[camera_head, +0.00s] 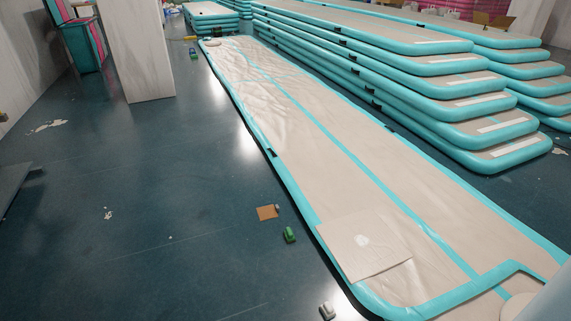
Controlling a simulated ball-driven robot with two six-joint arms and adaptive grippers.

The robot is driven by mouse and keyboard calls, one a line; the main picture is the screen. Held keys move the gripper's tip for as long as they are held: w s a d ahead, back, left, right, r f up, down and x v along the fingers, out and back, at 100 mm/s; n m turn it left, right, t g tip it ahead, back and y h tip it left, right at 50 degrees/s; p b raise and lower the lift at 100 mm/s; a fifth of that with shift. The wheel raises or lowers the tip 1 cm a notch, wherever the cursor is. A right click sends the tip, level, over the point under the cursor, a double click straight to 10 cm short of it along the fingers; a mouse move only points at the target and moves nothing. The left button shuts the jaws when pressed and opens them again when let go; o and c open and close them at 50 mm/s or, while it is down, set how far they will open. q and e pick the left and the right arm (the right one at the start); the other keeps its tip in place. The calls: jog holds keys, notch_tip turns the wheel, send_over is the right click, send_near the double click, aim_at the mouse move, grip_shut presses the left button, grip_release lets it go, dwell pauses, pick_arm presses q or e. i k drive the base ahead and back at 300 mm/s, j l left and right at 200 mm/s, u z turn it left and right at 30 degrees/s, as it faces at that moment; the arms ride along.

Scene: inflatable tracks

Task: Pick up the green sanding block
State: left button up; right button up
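The green sanding block (290,235) appears as a small green block on the dark blue-green floor, lower centre of the head view. It lies just left of the long flat inflatable track, apart from its edge. It is small, so fine detail cannot be made out. Nothing covers it. Neither my left nor my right gripper shows in the head view.
A small pale object (327,311) is on the floor nearer me. The beige and teal track (300,140) runs along the right; stacked tracks (440,100) stand behind it. Floor (150,230) to the left is mostly clear.

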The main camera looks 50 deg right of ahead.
aim_at(289, 237)
jog(key=i+z, duration=0.4)
jog(key=i+j+z, duration=0.15)
jog(key=i+z, duration=0.25)
jog(key=i+j+z, duration=0.25)
jog(key=z, duration=0.2)
jog(key=i+j+z, duration=0.15)
jog(key=z, duration=0.35)
jog(key=i+j+z, duration=0.3)
jog(key=z, duration=0.15)
jog(key=i+j+z, duration=0.25)
jog(key=z, duration=0.25)
jog(key=i+j+z, duration=0.1)
jog(key=j+z, duration=0.85)
jog(key=i+j+z, duration=0.1)
jog(key=j+z, duration=0.25)
jog(key=j, duration=0.15)
jog(key=j+z, duration=0.35)
jog(key=j, duration=0.15)
